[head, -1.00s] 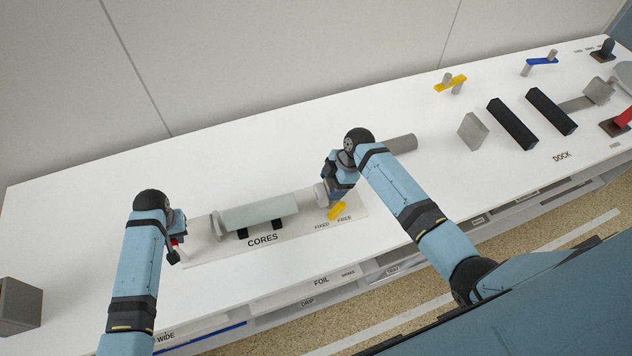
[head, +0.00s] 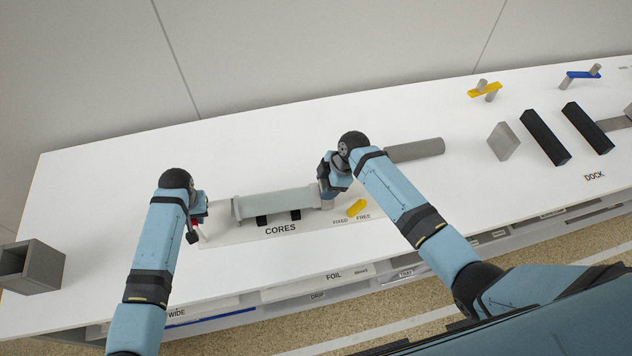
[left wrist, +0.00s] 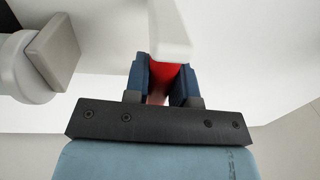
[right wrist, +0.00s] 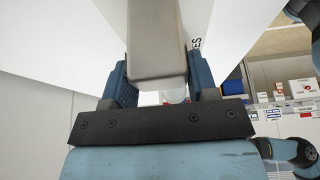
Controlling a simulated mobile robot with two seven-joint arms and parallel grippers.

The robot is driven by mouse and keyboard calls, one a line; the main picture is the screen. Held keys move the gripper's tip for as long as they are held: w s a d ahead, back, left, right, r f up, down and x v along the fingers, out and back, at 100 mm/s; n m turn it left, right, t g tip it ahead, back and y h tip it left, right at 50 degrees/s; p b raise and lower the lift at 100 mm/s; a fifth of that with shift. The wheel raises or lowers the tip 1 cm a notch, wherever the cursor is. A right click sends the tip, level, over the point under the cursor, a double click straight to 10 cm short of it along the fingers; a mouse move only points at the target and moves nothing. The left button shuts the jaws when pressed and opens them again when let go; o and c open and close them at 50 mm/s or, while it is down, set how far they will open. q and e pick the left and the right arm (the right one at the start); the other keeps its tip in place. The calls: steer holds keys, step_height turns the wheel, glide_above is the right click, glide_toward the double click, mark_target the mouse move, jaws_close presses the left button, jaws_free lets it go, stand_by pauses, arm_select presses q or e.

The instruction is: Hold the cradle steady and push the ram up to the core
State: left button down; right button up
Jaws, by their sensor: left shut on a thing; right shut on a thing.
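The pale cradle (head: 232,240) labelled CORES lies on the white bench, with a grey-green core (head: 275,202) resting across its dark supports. My left gripper (head: 199,215) is at the cradle's left end, shut on a red handle (left wrist: 158,82). A grey end post (head: 236,208) stands between that gripper and the core. My right gripper (head: 328,186) is at the core's right end, shut on the grey ram (right wrist: 155,45). The ram appears to meet the core, but my gripper hides the contact. A yellow lever (head: 357,208) sits by the FIXED and FREE labels.
A grey cylinder (head: 416,150) lies right of my right gripper. A grey plate (head: 503,141) and two black blocks (head: 544,138) stand by DOCK. A hollow grey box (head: 34,268) is at the far left. The bench behind the cradle is clear.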

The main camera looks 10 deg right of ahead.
steer(key=shift+a, duration=0.25)
steer(key=o, duration=1.3)
steer(key=shift+d, duration=0.1)
steer(key=shift+d+r, duration=0.1)
steer(key=shift+r, duration=0.1)
steer(key=v, duration=1.1)
steer(key=shift+s+d+r, duration=0.1)
steer(key=shift+s+r, duration=0.05)
steer(key=shift+r, duration=0.1)
